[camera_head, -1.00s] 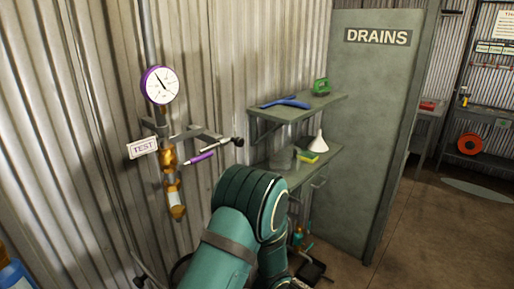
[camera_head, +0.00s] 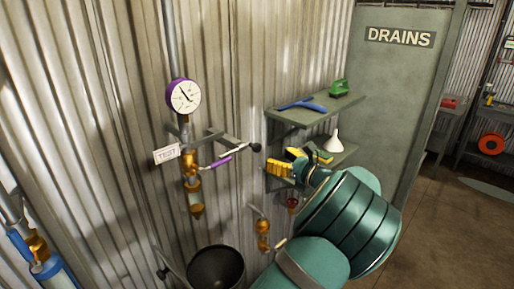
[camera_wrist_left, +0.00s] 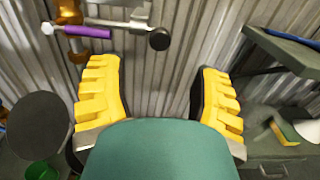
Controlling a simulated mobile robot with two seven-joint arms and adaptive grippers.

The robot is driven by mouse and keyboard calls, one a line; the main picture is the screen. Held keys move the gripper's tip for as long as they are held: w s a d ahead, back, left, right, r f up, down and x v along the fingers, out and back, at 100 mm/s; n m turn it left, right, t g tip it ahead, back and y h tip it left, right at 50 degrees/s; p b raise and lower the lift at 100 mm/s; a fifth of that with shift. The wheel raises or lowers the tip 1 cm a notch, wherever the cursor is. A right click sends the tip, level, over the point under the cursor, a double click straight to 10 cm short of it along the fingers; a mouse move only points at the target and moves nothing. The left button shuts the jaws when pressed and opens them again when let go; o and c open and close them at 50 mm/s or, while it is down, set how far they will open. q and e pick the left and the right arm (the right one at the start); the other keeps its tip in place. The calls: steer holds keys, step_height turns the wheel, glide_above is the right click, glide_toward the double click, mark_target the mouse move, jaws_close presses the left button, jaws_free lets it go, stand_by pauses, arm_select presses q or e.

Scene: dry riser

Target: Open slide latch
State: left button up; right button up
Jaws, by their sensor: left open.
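A grey bracket with a bar ending in a black round knob (camera_head: 256,147) sticks out from the corrugated wall; I take this as the slide latch, though its mechanism is too small to make out. A purple valve handle (camera_head: 220,162) lies beside the bar, on the brass valve (camera_head: 191,170). My left gripper (camera_head: 284,160) is open and empty, to the right of the knob and apart from it. In the left wrist view, the black knob (camera_wrist_left: 159,39) and purple handle (camera_wrist_left: 88,31) lie beyond the yellow fingertips (camera_wrist_left: 155,75). My right gripper is not in view.
A purple-rimmed gauge (camera_head: 184,97) and a TEST tag (camera_head: 167,154) are by the pipe. A shelf (camera_head: 315,110) with blue and green tools is on the right, with a white funnel (camera_head: 333,143) below. A dark bucket (camera_head: 216,268) is below the valve.

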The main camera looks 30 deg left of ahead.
mark_target(259, 149)
arm_select(q)
steer(key=x, duration=0.9)
steer(key=shift+w+a+p, duration=0.15)
steer(key=shift+a+p, duration=0.15)
steer(key=shift+a, duration=0.05)
jaws_close()
